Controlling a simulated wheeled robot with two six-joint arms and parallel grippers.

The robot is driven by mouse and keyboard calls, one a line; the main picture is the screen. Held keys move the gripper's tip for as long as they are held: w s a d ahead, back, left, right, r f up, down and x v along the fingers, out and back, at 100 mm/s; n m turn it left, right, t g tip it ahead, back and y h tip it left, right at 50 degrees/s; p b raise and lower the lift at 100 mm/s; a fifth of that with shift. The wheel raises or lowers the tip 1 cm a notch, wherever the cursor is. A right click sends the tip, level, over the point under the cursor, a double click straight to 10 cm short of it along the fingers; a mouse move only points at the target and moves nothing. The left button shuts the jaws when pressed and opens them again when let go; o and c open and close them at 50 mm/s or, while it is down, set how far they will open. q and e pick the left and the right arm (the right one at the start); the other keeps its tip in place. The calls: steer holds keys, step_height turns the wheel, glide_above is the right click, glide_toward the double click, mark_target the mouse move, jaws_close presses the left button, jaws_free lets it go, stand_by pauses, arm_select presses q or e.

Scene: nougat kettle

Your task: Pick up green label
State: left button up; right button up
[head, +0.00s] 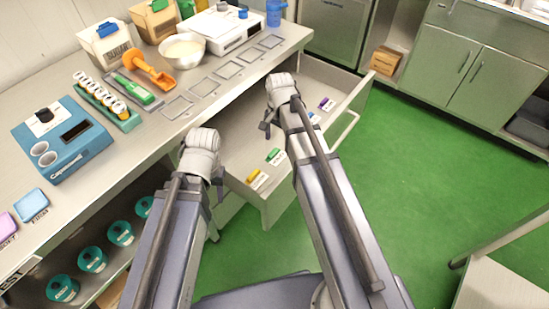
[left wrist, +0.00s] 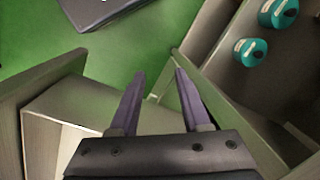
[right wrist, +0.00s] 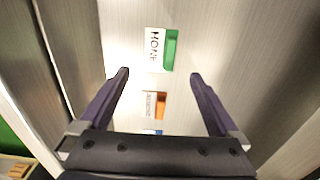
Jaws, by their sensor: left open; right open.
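The green label (head: 273,155) lies in the open drawer (head: 240,187), between a yellow label and my right arm. In the right wrist view the green label (right wrist: 170,50) has a white part reading "HONE" and lies beyond my fingertips, slightly right of centre. My right gripper (right wrist: 160,74) is open and empty above the drawer floor. An orange label (right wrist: 160,105) shows between its fingers, lower in the picture. My left gripper (left wrist: 160,77) is open and empty near the drawer front, pointing down toward the floor; the green label is not in its view.
Yellow (head: 253,175), blue (head: 313,117) and purple (head: 326,103) labels also lie in the drawer. The counter (head: 150,140) above holds a blue device (head: 62,140), an orange scoop (head: 150,68) and a bowl (head: 182,50). Teal-lidded containers (head: 92,259) stand on the shelf below.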

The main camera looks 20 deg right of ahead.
mark_target(277, 156)
steer(key=shift+s+a+f+b, duration=0.15)
steer(key=shift+s+f+b, duration=0.05)
steer(key=shift+f+b, duration=0.9)
steer(key=shift+s+a+f+b, duration=0.15)
steer(key=shift+f+b, duration=0.9)
steer(key=shift+b, duration=0.05)
steer(key=shift+f+b, duration=0.45)
steer(key=shift+r, duration=0.1)
steer(key=shift+c, duration=0.2)
steer(key=c, duration=1.4)
